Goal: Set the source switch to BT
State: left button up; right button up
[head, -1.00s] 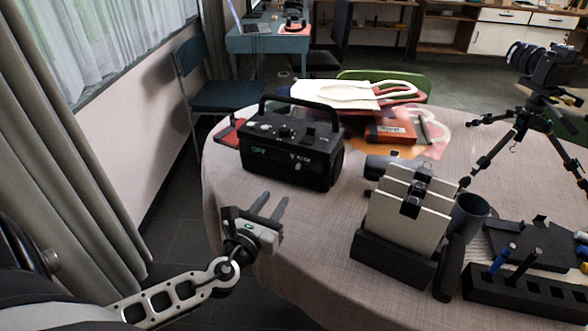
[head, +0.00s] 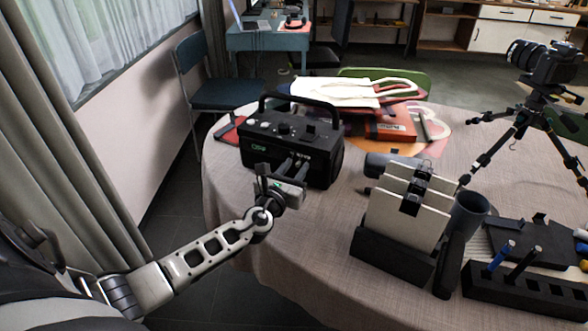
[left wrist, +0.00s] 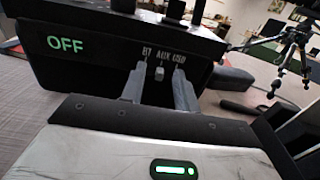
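The black radio (head: 300,158) stands on the round table. In the left wrist view its front (left wrist: 100,62) shows a green "OFF" display and the labels BT, AUX and USB. A small light source switch (left wrist: 160,73) sits below the labels, about under AUX, the middle one. My left gripper (head: 292,166) is in front of the radio's front face. Its two fingers (left wrist: 160,88) are open, one on each side of the switch, with gaps showing. Whether the fingertips touch the face I cannot tell. The switch is hidden in the head view. My right gripper is not in view.
A stand with light boards (head: 408,215), a dark cup (head: 468,212) and a black pen holder (head: 525,292) stand to the right. A camera on a tripod (head: 525,95) is at the far right. An orange box (head: 390,127) lies behind the radio. Bare cloth shows in front of the radio.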

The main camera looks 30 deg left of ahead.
pick_arm(q)
grip_shut()
jog(key=shift+s+a+f+b, duration=0.15)
jog(key=shift+a+b, duration=0.4)
jog(key=shift+a, duration=0.55)
jog(key=shift+s+a, duration=0.1)
grip_release()
jog(key=s+d, duration=0.2)
jog(key=s, duration=1.3)
jog(key=shift+s+d+r, duration=0.2)
jog(key=shift+s+d, duration=0.1)
jog(key=shift+s, duration=0.05)
